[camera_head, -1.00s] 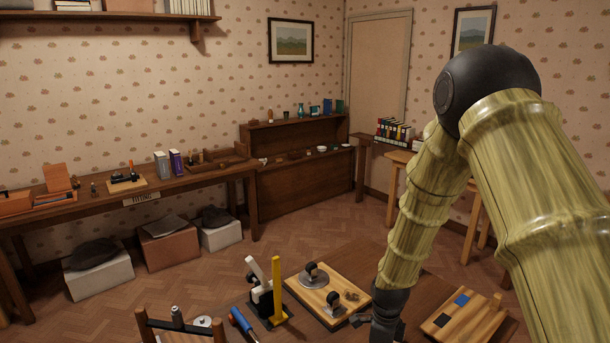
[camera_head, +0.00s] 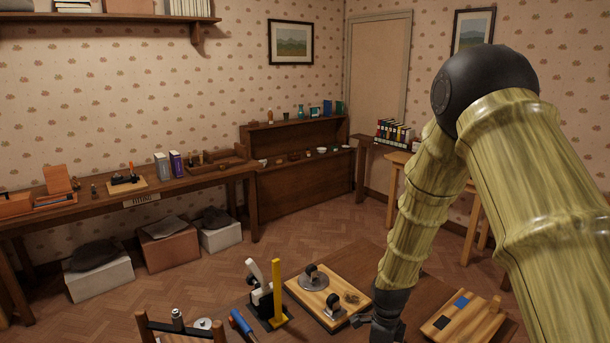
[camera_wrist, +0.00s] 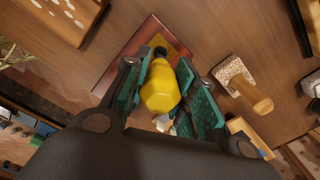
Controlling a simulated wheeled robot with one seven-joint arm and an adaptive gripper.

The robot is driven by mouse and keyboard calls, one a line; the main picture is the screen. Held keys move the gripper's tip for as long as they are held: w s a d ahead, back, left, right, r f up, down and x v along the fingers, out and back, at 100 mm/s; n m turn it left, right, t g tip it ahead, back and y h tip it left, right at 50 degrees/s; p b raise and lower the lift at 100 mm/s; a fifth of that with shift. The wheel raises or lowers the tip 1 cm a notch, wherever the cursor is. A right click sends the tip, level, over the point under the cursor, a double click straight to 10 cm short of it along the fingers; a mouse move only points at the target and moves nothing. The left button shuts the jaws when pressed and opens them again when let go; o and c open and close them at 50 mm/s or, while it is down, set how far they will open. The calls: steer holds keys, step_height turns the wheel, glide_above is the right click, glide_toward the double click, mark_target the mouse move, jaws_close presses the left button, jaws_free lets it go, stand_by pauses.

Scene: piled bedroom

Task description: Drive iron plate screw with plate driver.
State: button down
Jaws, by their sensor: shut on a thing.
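My gripper (camera_wrist: 160,95) is shut on a yellow, bulb-shaped handle (camera_wrist: 160,90), which I take to be the plate driver. Its dark end (camera_wrist: 160,52) points away from the camera, over a small yellowish plate (camera_wrist: 172,42) on a red-brown board (camera_wrist: 127,57). I cannot tell whether the end touches the plate, and no screw can be made out. In the head view my gripper (camera_head: 372,325) is low, right of a light wooden board (camera_head: 320,300), and its fingertips and the driver are not clearly visible.
The wooden board carries a grey disc (camera_head: 313,282) and black-knobbed parts. Left of it stand a yellow upright bar (camera_head: 277,285) and a blue-handled tool (camera_head: 241,321). A speckled block with wooden handle (camera_wrist: 255,97) is near my gripper.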

steer(key=shift+r, duration=0.3)
steer(key=shift+r+p, duration=3.85)
steer(key=shift+r, duration=1.55)
